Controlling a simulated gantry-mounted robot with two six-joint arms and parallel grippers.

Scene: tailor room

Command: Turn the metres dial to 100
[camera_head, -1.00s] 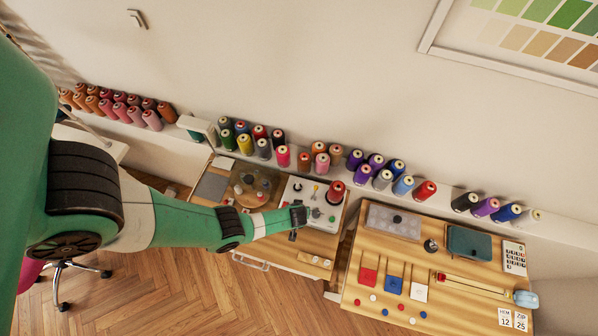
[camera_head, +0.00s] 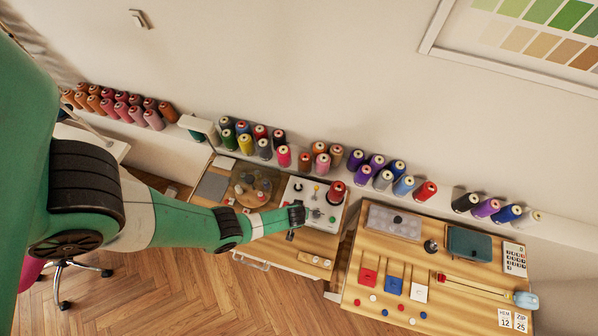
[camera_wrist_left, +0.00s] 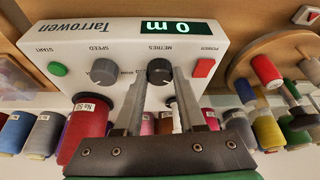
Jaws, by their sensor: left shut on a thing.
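The white thread-winding machine (camera_wrist_left: 95,45) fills the upper wrist view, seen upside down. Its display (camera_wrist_left: 168,27) reads "0 m". The dark metres dial (camera_wrist_left: 159,69) is under the METRES label, with a pale mark on its face. My left gripper (camera_wrist_left: 160,82) is shut on this dial, with one finger on each side. In the head view my left gripper (camera_head: 299,214) is at the left part of the machine's panel (camera_head: 327,193), and I cannot make out the dial there. My right gripper is not in view.
Beside the metres dial are the grey speed dial (camera_wrist_left: 104,72), green start button (camera_wrist_left: 57,69) and red power button (camera_wrist_left: 204,68). A red spool (camera_head: 336,191) stands on the machine. A round thread stand (camera_head: 253,187) is to its left, and a wooden table (camera_head: 400,270) to its right.

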